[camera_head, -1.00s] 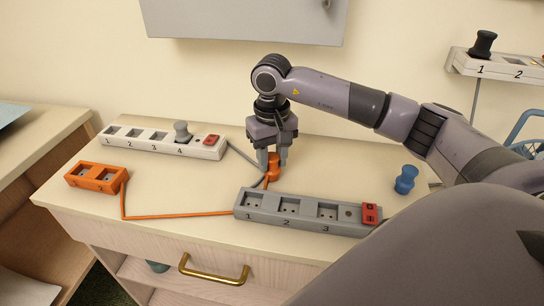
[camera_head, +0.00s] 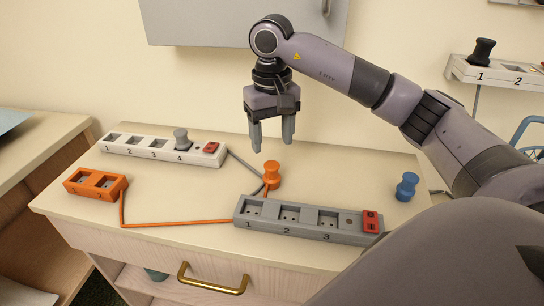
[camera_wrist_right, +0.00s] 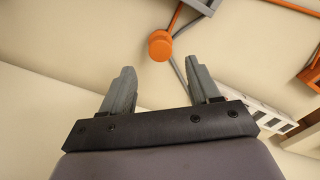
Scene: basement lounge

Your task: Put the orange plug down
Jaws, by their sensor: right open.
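The orange plug (camera_head: 271,174) stands upright on the tabletop, behind the grey power strip (camera_head: 300,223). An orange cord (camera_head: 170,223) runs from the orange socket block (camera_head: 97,184) across the table. My right gripper (camera_head: 272,142) is open and empty, just above and behind the plug, apart from it. In the right wrist view the orange plug (camera_wrist_right: 160,45) shows ahead of the two spread fingers (camera_wrist_right: 160,85), with nothing between them. My left gripper is not in any view.
A white power strip (camera_head: 150,146) with a grey plug (camera_head: 181,138) lies at the back left. A blue plug (camera_head: 406,186) stands at the right. A wall strip with a black plug (camera_head: 482,52) is at upper right.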

